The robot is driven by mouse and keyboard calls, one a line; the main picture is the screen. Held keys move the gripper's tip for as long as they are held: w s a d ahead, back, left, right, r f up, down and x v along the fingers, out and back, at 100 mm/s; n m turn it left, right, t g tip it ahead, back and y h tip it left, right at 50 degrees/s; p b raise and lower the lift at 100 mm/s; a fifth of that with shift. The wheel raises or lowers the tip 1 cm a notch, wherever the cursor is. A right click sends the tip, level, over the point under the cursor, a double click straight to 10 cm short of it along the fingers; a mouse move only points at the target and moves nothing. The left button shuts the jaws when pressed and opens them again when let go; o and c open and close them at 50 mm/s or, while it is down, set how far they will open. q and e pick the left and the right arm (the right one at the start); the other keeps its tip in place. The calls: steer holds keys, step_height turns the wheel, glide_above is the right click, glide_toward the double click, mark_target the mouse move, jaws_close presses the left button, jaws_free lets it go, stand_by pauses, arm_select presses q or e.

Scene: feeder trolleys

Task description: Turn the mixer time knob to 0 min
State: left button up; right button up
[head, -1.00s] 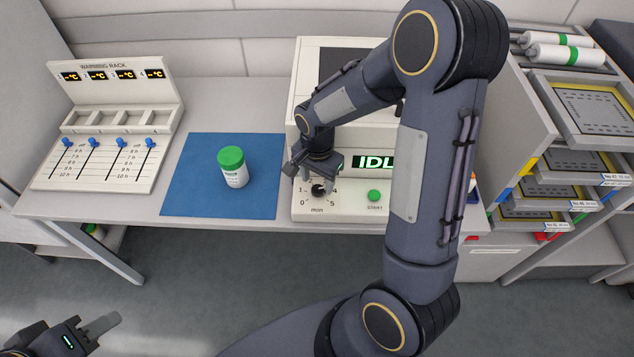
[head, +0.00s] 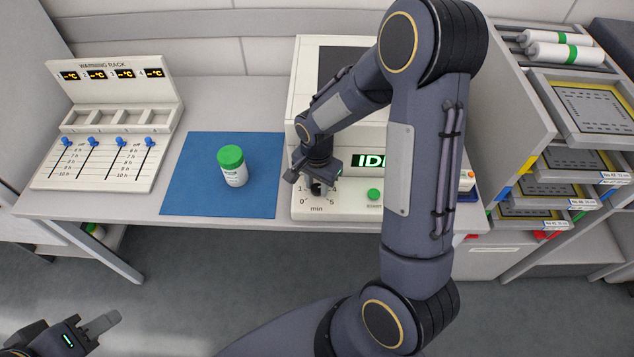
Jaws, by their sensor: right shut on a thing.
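The mixer (head: 345,205) is a white machine at the back middle of the table. Its dark time knob (head: 317,189) sits on the front panel, ringed by a min scale marked from 0 to 5. My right gripper (head: 316,184) points down and is shut on the knob. The gripper covers much of the knob and the upper scale, so I cannot tell where the knob points. A green start button (head: 374,195) is right of the knob. The lit display (head: 369,160) is partly hidden by my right arm. My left gripper (head: 104,325) is low at the left, away from the table.
A white bottle with a green cap (head: 233,167) stands on a blue mat (head: 185,190) left of the mixer. The warming rack (head: 115,130) with blue sliders is further left. A shelf of trays (head: 565,180) and white rolls stands at the right.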

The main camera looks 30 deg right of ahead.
steer(key=shift+n, duration=0.3)
steer(key=shift+n+b, duration=0.65)
steer(key=shift+n, duration=0.55)
steer(key=n+b, duration=0.1)
steer(key=n, duration=0.2)
steer(key=shift+n, duration=0.3)
steer(key=n, duration=0.3)
steer(key=shift+n+b, duration=0.3)
steer(key=shift+b, duration=0.05)
steer(key=shift+n, duration=1.9)
steer(key=o, duration=1)
steer(key=shift+r, duration=0.1)
